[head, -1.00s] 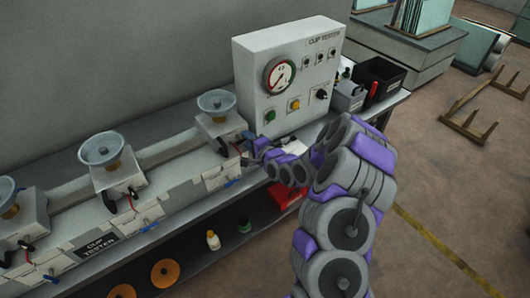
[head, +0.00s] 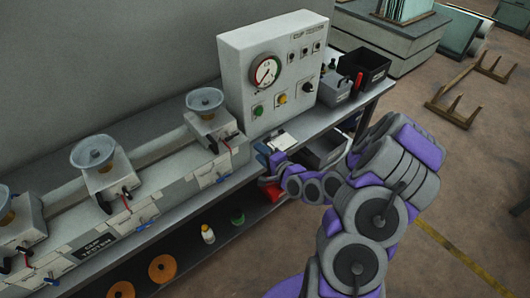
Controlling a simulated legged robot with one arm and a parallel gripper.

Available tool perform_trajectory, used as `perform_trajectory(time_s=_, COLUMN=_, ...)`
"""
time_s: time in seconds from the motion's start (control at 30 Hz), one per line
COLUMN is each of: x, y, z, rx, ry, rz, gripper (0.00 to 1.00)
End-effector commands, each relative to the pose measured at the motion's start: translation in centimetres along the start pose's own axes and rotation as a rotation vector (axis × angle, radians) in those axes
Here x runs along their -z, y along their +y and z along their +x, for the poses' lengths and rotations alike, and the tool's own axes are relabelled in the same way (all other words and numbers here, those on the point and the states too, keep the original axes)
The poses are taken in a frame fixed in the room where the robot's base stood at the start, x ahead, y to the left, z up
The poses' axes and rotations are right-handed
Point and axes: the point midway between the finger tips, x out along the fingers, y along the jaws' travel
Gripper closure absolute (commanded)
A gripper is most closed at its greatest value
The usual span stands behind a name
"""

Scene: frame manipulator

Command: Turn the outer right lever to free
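The clip tester bench carries a row of stations with dial-like cups on top. The right station (head: 212,126) has a small dark lever (head: 228,143) on its right side, and a blue-handled lever (head: 221,179) sits on the bench front below it. Their exact settings are too small to read. My gripper (head: 267,152) is right of this station, near the bench's front edge, apart from both levers. Its fingers are small and partly merged with the things behind, so whether they are open or shut is unclear. I see nothing held in it.
The clip tester panel (head: 273,72) with gauge and buttons stands behind my gripper. A grey box (head: 335,88) and black bin (head: 363,66) are at the bench's right end. Orange discs (head: 162,268) and small bottles (head: 208,234) stand on the lower shelf.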

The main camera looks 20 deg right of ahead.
Motion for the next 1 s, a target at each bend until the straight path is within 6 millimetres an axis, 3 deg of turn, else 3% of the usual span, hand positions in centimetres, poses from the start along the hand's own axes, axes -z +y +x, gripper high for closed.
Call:
perform_trajectory(time_s=0.4, x=-0.1, y=-0.3, z=-1.9, rx=0.002, ry=0.000, rz=0.002, gripper=0.60)
perform_trajectory(time_s=1.0, x=-0.1, y=-0.1, z=-2.0, rx=0.003, ry=0.000, rz=0.001, gripper=0.60)
